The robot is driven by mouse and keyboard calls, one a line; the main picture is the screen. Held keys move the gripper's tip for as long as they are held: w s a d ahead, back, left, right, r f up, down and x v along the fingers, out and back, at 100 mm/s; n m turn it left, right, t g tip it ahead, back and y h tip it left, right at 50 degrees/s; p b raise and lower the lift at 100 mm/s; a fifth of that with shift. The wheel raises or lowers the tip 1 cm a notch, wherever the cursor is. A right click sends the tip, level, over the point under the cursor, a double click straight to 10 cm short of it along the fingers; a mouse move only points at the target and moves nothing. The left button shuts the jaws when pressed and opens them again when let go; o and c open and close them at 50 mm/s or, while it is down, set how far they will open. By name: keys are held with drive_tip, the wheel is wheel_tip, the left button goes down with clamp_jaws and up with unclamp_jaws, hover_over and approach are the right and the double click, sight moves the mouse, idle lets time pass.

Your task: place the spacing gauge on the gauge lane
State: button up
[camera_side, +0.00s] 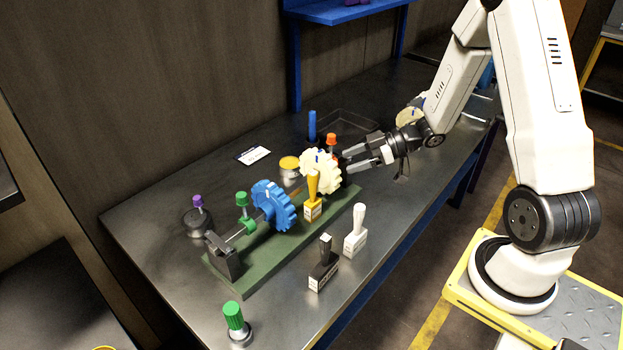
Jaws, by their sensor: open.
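Three small upright blocks with handles look like gauges; their labels are too small to read, so I cannot tell which is the spacing gauge. The yellow one (313,196) stands at the front edge of the green base (274,249). The white one (356,232) and the black one (323,264) stand on the table in front of the base. The gauge lane is not marked clearly enough to tell. My gripper (346,161) is open and empty, its fingers pointing left, just right of the cream gear (321,172) and above the base's far right end.
A shaft on the base carries a blue gear (273,206) and a green knob (243,210). Around it stand a purple-topped black piece (198,220), a yellow-lidded can (289,168), an orange-capped piece (331,142), a blue cylinder (312,126) and a green-capped piece (236,323).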

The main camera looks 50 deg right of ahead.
idle(0.4)
drive_tip(key=s+a+r+m+g+h, duration=0.2)
drive_tip(key=s+a+m+g+h, duration=0.4)
drive_tip(key=s+a+m+h, duration=0.3)
drive_tip(key=shift+a+g, duration=0.4)
drive_tip(key=shift+a, duration=0.15)
idle(0.3)
